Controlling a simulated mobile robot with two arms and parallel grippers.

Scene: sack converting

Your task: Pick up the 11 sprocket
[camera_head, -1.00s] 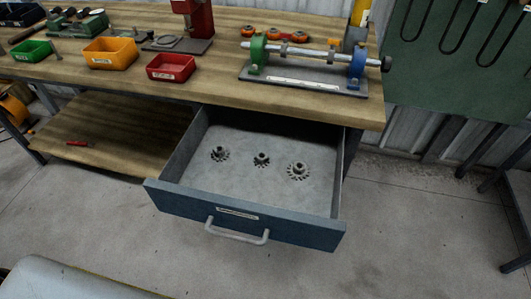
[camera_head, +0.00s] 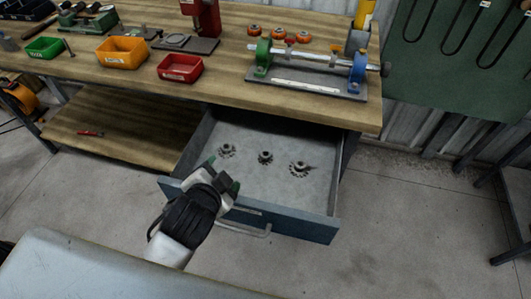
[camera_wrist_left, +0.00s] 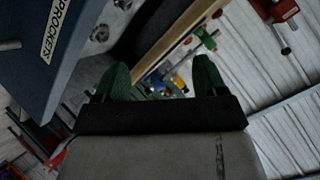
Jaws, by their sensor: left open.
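Three dark metal sprockets lie flat and spaced apart in the open drawer (camera_head: 330,190): a left one (camera_head: 227,151), a smaller middle one (camera_head: 265,157) and a larger right one (camera_head: 299,168). No tooth count is readable on them. My left gripper (camera_head: 228,178) is open and empty above the drawer's front left part, short of the sprockets. In the left wrist view its green fingertips (camera_wrist_left: 161,78) stand apart. That view also shows the drawer front with a SPROCKETS label (camera_wrist_left: 55,30) and a sprocket (camera_wrist_left: 100,33) inside. My right gripper is not in view.
The drawer hangs under a wooden workbench (camera_head: 225,90). On the bench stand a green bin (camera_head: 44,47), an orange bin (camera_head: 122,53), a red bin (camera_head: 180,68) and a shaft fixture (camera_head: 308,80). The drawer handle (camera_head: 245,231) sticks out in front.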

